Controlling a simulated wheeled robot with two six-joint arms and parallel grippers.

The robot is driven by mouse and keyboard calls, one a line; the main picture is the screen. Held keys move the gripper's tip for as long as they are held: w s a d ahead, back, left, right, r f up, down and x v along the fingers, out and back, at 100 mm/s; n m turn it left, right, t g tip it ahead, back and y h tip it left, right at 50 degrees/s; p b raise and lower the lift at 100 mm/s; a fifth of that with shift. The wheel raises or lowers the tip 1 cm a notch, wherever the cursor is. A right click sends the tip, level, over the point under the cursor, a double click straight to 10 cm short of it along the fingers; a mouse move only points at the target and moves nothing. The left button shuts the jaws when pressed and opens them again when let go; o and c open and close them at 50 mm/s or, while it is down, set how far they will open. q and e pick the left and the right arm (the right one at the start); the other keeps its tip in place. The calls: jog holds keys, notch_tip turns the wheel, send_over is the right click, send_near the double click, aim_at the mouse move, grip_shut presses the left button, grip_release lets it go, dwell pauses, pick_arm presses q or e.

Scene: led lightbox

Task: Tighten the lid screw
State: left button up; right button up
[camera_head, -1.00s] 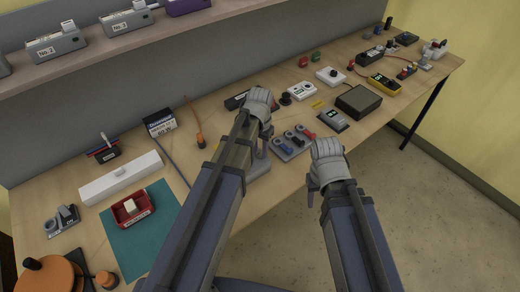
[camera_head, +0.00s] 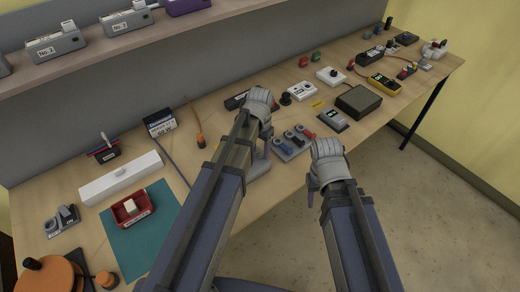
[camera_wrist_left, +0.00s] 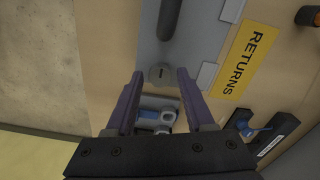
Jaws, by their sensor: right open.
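My left gripper (camera_wrist_left: 160,84) is open, its two dark purple fingers apart in the left wrist view. A round grey slotted screw head (camera_wrist_left: 160,74) shows between the fingertips, on a grey surface (camera_wrist_left: 185,50). The fingers look apart from it on both sides; I cannot tell the height gap. In the head view my left gripper (camera_head: 262,148) points down over the bench, and its own hand and arm hide the screw. My right gripper (camera_head: 311,192) is open at the bench's front edge, with nothing seen in it.
A yellow RETURNS label (camera_wrist_left: 245,60) is beside the screw. A dark box (camera_head: 358,100) stands further right. A teal mat (camera_head: 150,235) with a red tray (camera_head: 131,208) lies left.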

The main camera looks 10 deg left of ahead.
aim_at(260, 153)
pick_arm(q)
jog(key=shift+o, duration=0.5)
jog(key=shift+r, duration=0.1)
notch_tip(260, 153, up, 8)
jog(key=p, duration=0.8)
jog(key=shift+f, duration=0.2)
